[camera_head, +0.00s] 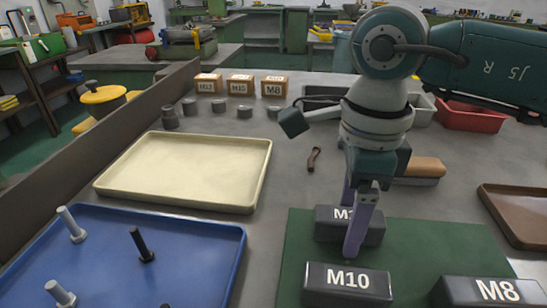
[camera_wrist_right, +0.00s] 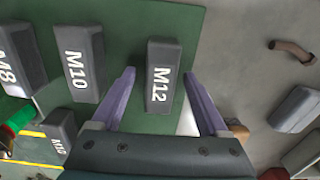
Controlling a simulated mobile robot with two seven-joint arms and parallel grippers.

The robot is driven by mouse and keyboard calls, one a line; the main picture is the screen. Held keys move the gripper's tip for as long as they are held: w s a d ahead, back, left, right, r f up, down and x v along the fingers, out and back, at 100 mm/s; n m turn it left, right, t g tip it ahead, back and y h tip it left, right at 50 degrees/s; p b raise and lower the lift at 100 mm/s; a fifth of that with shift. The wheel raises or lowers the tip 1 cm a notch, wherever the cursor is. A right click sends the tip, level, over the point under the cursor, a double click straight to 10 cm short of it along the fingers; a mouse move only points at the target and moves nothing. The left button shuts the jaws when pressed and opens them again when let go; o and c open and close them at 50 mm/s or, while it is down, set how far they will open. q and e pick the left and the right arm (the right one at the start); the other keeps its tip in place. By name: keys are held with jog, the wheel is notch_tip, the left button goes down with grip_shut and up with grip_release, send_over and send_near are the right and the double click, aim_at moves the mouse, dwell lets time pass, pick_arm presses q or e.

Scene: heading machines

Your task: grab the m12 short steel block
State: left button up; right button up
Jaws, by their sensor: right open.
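The M12 block is a dark grey block with white lettering. In the head view the M12 block (camera_head: 373,232) lies on a green mat (camera_head: 440,240), its label partly hidden by a finger. My right gripper (camera_head: 350,226) is open over it, pointing down, with one purple finger in front of the block and one behind. In the right wrist view the M12 block (camera_wrist_right: 163,68) shows between the two spread fingers of the right gripper (camera_wrist_right: 160,76), with a gap on each side. My left gripper is not in view.
Dark blocks M10 (camera_head: 347,285) and M8 (camera_head: 488,292) stand nearby on the mat. A blue tray (camera_head: 200,275) with bolts and an empty cream tray (camera_head: 190,170) lie left. Wooden labelled blocks (camera_head: 240,84) stand behind. A brown tray (camera_head: 515,215) is at right.

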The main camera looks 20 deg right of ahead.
jog(key=shift+c, duration=0.4)
grip_shut()
jog(key=shift+r, duration=0.1)
dwell(0.4)
